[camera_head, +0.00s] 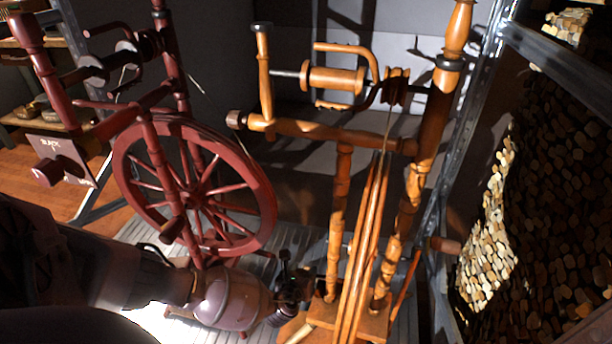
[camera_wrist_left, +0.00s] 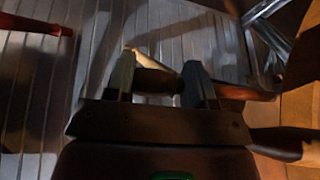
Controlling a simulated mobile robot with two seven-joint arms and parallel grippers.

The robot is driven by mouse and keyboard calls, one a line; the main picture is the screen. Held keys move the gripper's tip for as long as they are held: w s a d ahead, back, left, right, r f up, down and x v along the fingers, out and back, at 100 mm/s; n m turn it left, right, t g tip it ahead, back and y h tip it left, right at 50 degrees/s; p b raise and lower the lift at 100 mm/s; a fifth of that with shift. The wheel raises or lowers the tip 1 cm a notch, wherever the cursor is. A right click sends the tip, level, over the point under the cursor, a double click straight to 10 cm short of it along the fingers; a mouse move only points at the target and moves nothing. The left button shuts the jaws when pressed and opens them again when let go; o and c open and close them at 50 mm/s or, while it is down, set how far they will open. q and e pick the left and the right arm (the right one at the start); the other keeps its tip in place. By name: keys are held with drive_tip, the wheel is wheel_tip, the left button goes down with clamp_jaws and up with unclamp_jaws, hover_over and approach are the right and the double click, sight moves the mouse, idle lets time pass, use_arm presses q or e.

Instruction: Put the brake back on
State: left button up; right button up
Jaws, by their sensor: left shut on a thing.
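An orange-brown wooden spinning wheel (camera_head: 340,130) stands upright in the middle of the head view, its narrow wheel (camera_head: 368,240) seen nearly edge-on. My left gripper (camera_head: 296,280) is low beside its base, at the left. In the left wrist view my left gripper (camera_wrist_left: 158,80) is shut on a short brown wooden piece (camera_wrist_left: 155,81) lying between its fingers. I cannot tell whether this piece is the brake. A paler wooden bar (camera_wrist_left: 143,58) shows just beyond the fingers. My arm hides part of the base area. My right gripper is not in view.
A dark red spinning wheel (camera_head: 195,190) stands close at the left, behind my left arm. A metal rack post (camera_head: 465,130) and a stacked-log wall (camera_head: 540,210) bound the right side. The grey slatted platform (camera_head: 290,238) has some bare room between the wheels.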

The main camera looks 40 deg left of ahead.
use_arm(q)
drive_tip(key=shift+s+f, duration=0.1)
drive_tip(key=shift+f, duration=0.2)
idle(0.4)
drive_tip(key=o, duration=1.3)
drive_tip(key=shift+c, duration=0.2)
drive_tip(key=shift+r, duration=0.1)
drive_tip(key=shift+w+r, duration=0.15)
drive_tip(key=shift+w, duration=0.05)
